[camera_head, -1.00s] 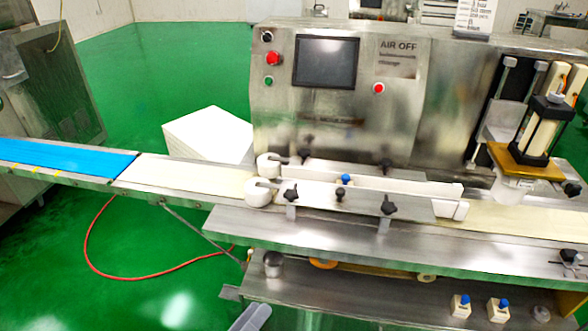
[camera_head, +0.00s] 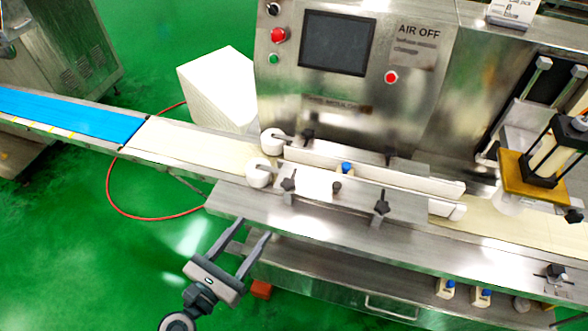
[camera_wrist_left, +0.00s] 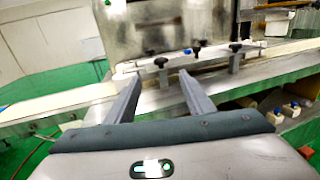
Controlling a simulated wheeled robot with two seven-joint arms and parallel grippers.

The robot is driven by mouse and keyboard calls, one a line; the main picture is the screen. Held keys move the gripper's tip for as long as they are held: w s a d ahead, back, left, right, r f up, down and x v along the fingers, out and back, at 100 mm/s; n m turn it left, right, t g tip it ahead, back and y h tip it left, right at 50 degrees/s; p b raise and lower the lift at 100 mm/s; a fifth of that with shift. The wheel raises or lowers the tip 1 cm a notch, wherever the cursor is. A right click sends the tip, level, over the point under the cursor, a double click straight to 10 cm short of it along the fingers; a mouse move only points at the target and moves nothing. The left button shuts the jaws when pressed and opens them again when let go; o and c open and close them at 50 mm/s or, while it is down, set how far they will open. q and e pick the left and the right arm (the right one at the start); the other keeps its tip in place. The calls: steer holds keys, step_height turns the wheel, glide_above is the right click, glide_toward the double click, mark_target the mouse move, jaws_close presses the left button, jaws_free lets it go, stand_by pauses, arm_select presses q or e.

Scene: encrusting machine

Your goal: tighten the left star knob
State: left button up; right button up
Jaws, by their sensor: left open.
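The left star knob (camera_head: 288,184) is black and stands on the front guide rail (camera_head: 325,190) of the conveyor, close to a white roller (camera_head: 259,173). In the left wrist view the knob (camera_wrist_left: 160,63) shows just beyond and between my fingertips. My left gripper (camera_head: 254,229) is open and empty, in front of the machine's steel ledge, apart from the knob. My right gripper is not in view.
The steel ledge (camera_head: 330,230) runs along the machine's front below the rail. The conveyor belt (camera_head: 190,146) extends left to a blue section (camera_head: 65,115). A blue-topped fitting (camera_head: 346,168) sits between the rails. Green floor lies open at left.

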mark_target(286, 186)
arm_select(q)
steer(key=shift+s, duration=0.15)
steer(key=p+x, duration=0.4)
steer(key=x, duration=1.2)
steer(key=shift+x, duration=0.75)
steer(key=shift+a, duration=0.1)
steer(key=c, duration=1)
